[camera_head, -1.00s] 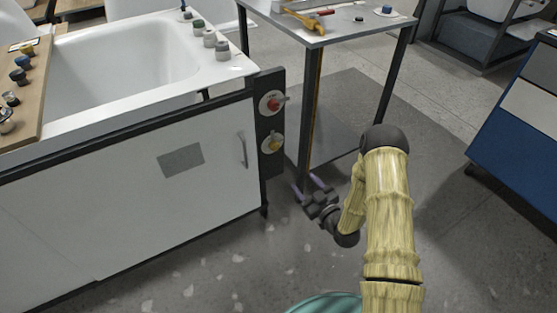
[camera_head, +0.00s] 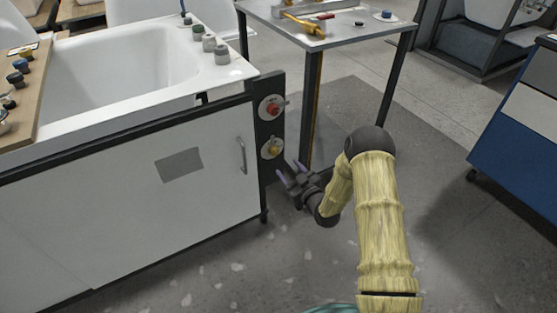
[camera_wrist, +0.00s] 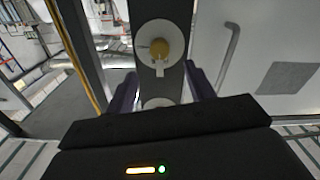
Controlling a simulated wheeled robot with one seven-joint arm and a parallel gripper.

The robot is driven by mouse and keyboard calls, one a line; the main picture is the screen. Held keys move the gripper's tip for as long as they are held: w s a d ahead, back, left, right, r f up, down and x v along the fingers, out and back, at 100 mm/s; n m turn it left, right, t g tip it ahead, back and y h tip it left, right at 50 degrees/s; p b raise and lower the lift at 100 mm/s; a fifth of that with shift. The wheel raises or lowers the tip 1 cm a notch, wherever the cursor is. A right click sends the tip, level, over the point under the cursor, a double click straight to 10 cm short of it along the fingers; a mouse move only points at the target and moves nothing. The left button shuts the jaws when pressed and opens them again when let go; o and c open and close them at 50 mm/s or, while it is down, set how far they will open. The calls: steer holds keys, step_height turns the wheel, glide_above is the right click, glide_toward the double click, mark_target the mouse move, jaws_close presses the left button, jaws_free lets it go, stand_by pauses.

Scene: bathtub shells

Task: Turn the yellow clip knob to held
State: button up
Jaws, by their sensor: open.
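The yellow clip knob (camera_head: 272,147) sits on a pale round plate, low on the dark upright strip (camera_head: 268,125) at the right end of the tub's white cabinet. The knob also shows in the wrist view (camera_wrist: 159,48), near the top middle, with a pale tab pointing down in that picture. My gripper (camera_head: 290,172) is open and empty, with its purple fingers just below and right of the knob, apart from it. In the wrist view the fingers (camera_wrist: 162,88) flank the strip below the knob. A second round plate there is partly hidden by my gripper.
A red knob (camera_head: 274,108) sits above the yellow one on the strip. A cabinet handle (camera_head: 241,155) is to the left. A metal table (camera_head: 345,38) with tools stands to the right, its near leg (camera_head: 311,110) close to my gripper. Floor is clear in front.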

mark_target(276, 153)
steer(key=b+x, duration=0.2)
steer(key=x, duration=0.5)
steer(key=shift+w+a, duration=0.25)
steer(key=shift+w, duration=0.1)
